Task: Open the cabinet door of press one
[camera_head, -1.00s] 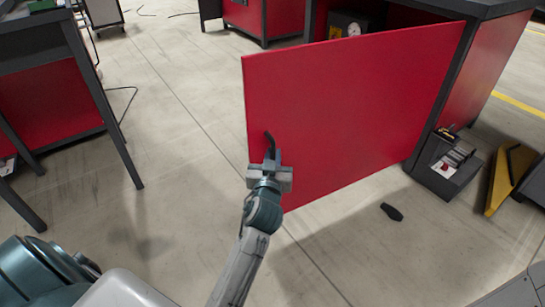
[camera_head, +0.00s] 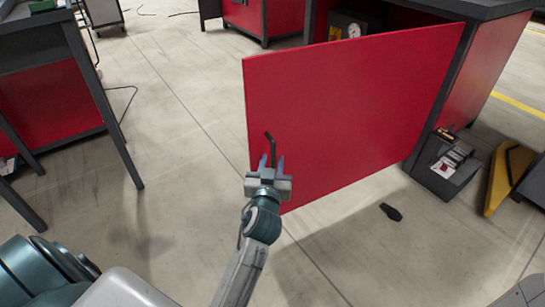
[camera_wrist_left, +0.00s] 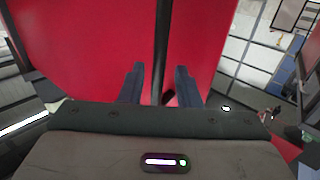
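The red cabinet door (camera_head: 350,110) stands swung wide open from the dark-framed press cabinet (camera_head: 487,70), hinged at its right edge. Its black handle (camera_head: 271,148) sits near the door's free left edge. My left gripper (camera_head: 272,166) is just below the handle, its two fingers apart. In the left wrist view the fingers (camera_wrist_left: 158,85) are open, with the dark handle bar (camera_wrist_left: 162,45) between and beyond them; I cannot tell whether they touch it. The red door (camera_wrist_left: 90,40) fills much of that view.
A gauge unit (camera_head: 353,30) shows inside the open cabinet. A grey bin of small parts (camera_head: 445,175) and a yellow part (camera_head: 497,185) stand at the right. A small black object (camera_head: 391,212) lies on the floor. A red-panelled bench (camera_head: 50,105) stands left, with clear floor between.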

